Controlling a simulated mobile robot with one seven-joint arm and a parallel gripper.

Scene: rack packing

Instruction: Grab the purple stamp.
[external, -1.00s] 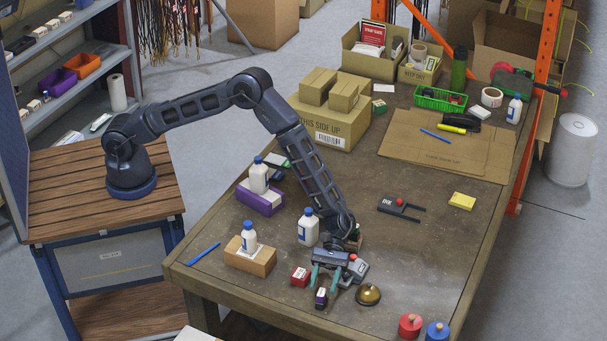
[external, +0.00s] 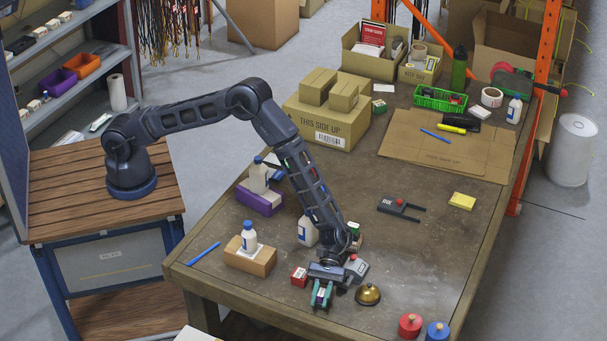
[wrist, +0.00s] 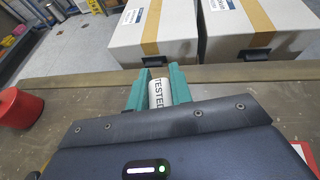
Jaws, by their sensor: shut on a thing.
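The purple stamp (external: 321,295) stands near the table's front edge in the external view. It looks small and dark, with a pale label. My gripper (external: 321,302) is lowered over it, its two teal fingers closed on the stamp's sides. In the wrist view a white label reading "TESTED" (wrist: 160,93) shows between the teal fingers. The stamp's lower part is hidden in the wrist view, and I cannot tell whether it touches the table.
A red box (external: 299,276) stands close to the left of my gripper, and a brass bell (external: 368,294) to the right. A grey device (external: 355,268) and a white bottle (external: 306,232) are behind. Red (external: 410,326) and blue (external: 437,331) round items stand at the front right.

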